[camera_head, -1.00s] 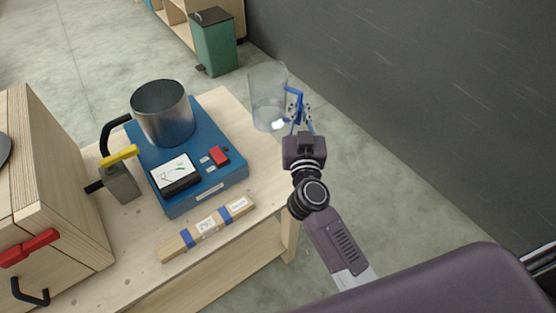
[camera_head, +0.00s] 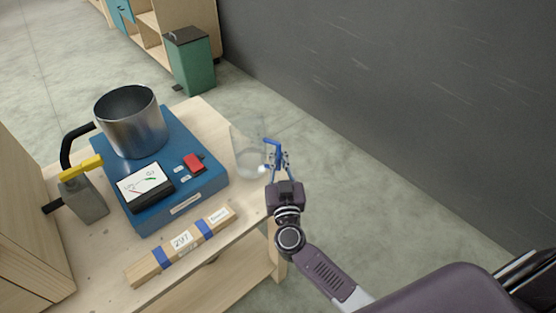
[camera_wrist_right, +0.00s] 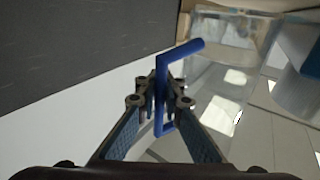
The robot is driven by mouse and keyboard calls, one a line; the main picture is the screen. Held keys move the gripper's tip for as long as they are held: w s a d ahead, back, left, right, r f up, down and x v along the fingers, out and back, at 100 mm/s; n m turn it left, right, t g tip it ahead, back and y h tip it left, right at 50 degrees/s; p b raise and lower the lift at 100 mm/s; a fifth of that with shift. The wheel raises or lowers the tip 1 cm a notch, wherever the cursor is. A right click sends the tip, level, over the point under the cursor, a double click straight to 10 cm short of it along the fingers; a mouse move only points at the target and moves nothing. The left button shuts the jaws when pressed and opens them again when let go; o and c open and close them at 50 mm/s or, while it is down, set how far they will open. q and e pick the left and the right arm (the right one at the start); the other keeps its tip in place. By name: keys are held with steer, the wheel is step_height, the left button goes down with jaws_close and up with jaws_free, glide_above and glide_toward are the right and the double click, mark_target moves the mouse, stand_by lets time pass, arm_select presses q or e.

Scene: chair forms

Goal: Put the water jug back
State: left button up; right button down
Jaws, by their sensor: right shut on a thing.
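The water jug (camera_head: 247,152) is clear, with a blue handle (camera_head: 275,152). In the head view it is upright at the right end of the wooden bench (camera_head: 204,112), right of the blue machine. My right gripper (camera_head: 279,162) is shut on the blue handle. In the right wrist view the fingers of my right gripper (camera_wrist_right: 160,98) close around the handle (camera_wrist_right: 163,70), with the clear jug (camera_wrist_right: 228,80) beside it. I cannot tell whether the jug's base touches the bench top. My left gripper is not in view.
A blue machine (camera_head: 212,178) carries a metal pot (camera_head: 135,130). A grey block with a yellow lever (camera_head: 85,198) stands at its left. A wooden bar with blue bands (camera_head: 160,260) lies in front. A green bin (camera_head: 190,65) and dark wall (camera_head: 400,90) are beyond.

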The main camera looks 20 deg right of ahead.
steer(key=shift+w+f, duration=0.1)
steer(key=shift+f, duration=0.5)
steer(key=shift+f, duration=0.15)
steer(key=c, duration=2.1)
jaws_free()
